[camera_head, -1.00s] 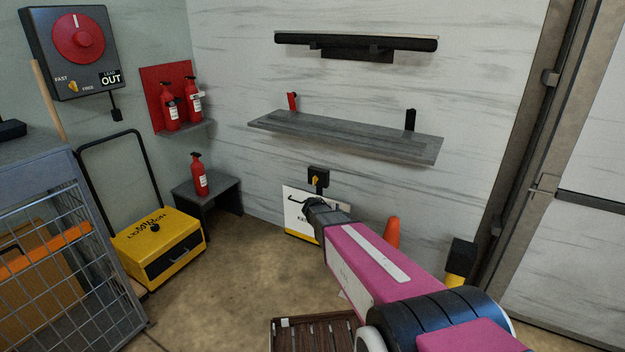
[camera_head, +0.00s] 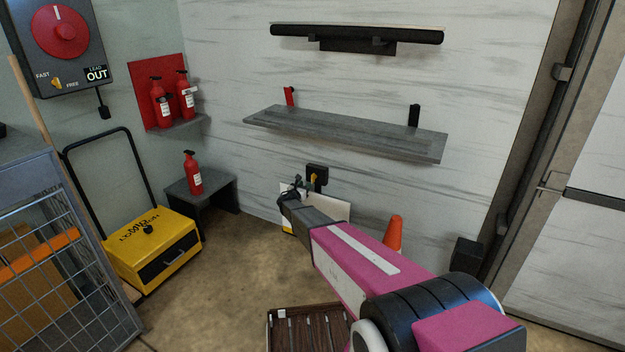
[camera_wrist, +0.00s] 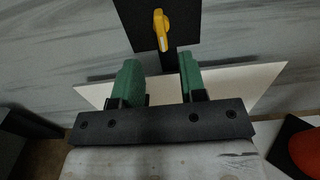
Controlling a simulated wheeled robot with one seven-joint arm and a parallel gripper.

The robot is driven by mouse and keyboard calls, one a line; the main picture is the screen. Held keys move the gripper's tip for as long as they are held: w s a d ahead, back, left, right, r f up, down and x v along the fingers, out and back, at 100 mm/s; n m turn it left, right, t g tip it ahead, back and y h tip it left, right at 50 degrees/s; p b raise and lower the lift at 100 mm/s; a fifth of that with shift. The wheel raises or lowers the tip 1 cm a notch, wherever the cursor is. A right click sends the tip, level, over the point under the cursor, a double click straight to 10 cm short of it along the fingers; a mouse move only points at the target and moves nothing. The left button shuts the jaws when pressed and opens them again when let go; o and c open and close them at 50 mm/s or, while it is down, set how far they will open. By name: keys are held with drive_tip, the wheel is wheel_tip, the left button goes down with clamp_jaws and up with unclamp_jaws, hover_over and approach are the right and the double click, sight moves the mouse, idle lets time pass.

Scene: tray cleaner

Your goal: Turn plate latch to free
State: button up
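A yellow latch knob (camera_head: 315,179) sits on a small black box (camera_head: 317,170) on the wall above a white plate (camera_head: 337,209). In the wrist view the knob (camera_wrist: 161,30) is roughly vertical on its black backing (camera_wrist: 188,18), ahead of my gripper (camera_wrist: 160,62). Its two green fingers are open with nothing between them, and the knob shows just beyond their tips, apart from them. In the head view my gripper (camera_head: 296,186) is beside the black box and hides part of the white plate. Another yellow knob (camera_head: 57,83), between FAST and FREE labels, is on the red-dial panel at upper left.
A grey shelf (camera_head: 345,130) juts out above the black box. An orange cone (camera_head: 394,235) stands right of my arm. A yellow cart (camera_head: 150,250) and a small table with a red extinguisher (camera_head: 192,175) are left. Bare floor lies between.

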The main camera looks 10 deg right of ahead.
sight(312, 178)
drive_tip(key=x, duration=0.9)
drive_tip(key=c, duration=0.7)
